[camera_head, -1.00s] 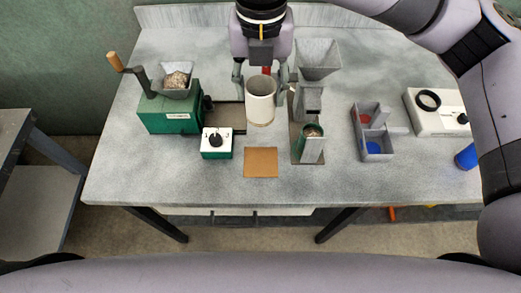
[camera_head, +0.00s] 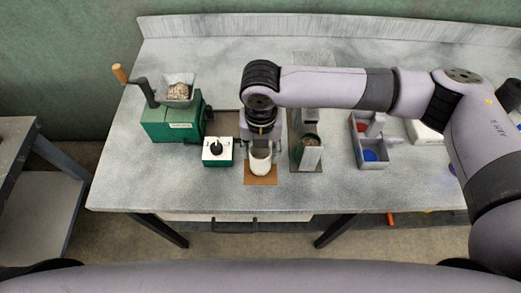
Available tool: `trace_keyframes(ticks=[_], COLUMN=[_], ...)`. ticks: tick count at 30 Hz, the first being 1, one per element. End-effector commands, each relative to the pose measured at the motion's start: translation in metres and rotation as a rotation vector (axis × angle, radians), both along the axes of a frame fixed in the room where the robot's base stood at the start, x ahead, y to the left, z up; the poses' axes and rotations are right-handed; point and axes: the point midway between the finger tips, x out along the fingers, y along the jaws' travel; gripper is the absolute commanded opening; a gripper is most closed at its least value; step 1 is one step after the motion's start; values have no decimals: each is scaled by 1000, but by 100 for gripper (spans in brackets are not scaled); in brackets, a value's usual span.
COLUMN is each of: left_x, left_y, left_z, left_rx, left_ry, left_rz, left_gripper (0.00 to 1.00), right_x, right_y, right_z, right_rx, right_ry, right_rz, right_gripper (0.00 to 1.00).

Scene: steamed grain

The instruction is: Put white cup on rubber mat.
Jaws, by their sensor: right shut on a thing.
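The white cup (camera_head: 260,163) is upright at the front middle of the table, over the brown rubber mat (camera_head: 261,181). The mat's front part and side edges show around the cup's base. I cannot tell whether the cup touches the mat or hangs just above it. My right gripper (camera_head: 261,148) is at the cup's upper part, shut on it, with its fingers largely hidden by my wrist. My left gripper is not in view.
A green mill (camera_head: 165,124) with a crank and grain hopper stands left. A switch box (camera_head: 217,152) is close left of the mat. The table front is clear.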

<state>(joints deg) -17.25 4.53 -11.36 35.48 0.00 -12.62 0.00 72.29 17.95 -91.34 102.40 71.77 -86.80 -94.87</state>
Motion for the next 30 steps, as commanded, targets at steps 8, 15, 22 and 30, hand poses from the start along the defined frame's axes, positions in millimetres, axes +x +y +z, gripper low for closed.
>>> trace_keyframes(ticks=[8, 15, 22, 30], left_x=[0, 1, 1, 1], left_y=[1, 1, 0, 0], left_z=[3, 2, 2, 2], left_rx=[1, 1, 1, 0], left_ry=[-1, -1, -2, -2], left_rz=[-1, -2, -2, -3], left_gripper=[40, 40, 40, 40], right_x=[0, 0, 0, 0], right_y=[0, 0, 0, 0], right_z=[-16, -19, -19, -19], right_rx=[0, 0, 0, 0], right_ry=[-1, 0, 0, 0], right_rz=[1, 1, 1, 1], right_gripper=[8, 46, 62, 65])
